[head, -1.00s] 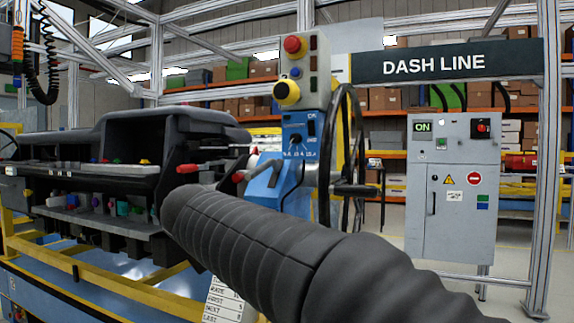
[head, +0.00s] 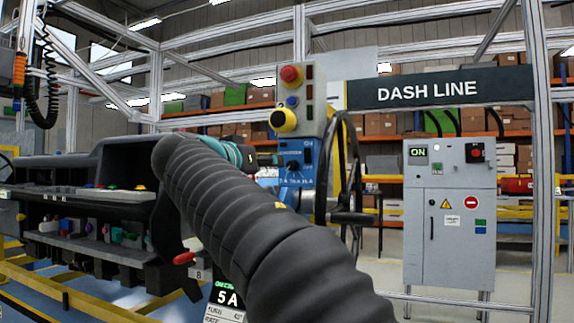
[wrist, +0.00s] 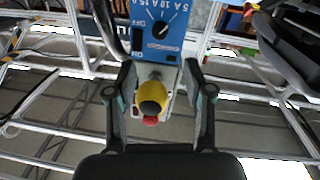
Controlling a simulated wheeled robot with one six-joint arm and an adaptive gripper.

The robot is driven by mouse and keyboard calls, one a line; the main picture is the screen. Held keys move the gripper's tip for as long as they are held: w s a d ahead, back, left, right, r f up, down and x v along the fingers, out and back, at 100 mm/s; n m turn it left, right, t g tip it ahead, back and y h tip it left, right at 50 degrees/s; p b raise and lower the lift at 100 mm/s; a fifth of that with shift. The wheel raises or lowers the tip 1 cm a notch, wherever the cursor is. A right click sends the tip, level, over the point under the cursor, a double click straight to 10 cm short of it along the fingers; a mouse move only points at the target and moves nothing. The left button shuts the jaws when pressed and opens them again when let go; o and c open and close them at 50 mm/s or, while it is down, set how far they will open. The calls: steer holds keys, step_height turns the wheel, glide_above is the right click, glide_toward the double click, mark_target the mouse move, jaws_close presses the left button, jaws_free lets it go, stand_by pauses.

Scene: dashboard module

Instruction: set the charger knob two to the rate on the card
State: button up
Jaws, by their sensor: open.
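The blue charger panel (head: 297,158) stands below a grey button box in the head view. In the wrist view the panel (wrist: 185,42) is upside down, with amp marks and a dark round knob (wrist: 160,32) with a pale pointer line. I cannot read the exact setting.
The grey box carries a yellow button (head: 283,121) and a red button (head: 291,75). A black handwheel (head: 345,170) is just right of the panel. The dashboard module (head: 90,200) is at left. A grey cabinet (head: 450,220) stands at right.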

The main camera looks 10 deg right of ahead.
mark_target(290, 165)
steer(key=p+x, duration=0.1)
steer(key=x, duration=0.9)
steer(key=shift+w+d+p, duration=0.2)
steer(key=shift+w+p, duration=0.1)
steer(key=shift+p, duration=0.1)
steer(key=shift+f, duration=0.1)
jaws_close()
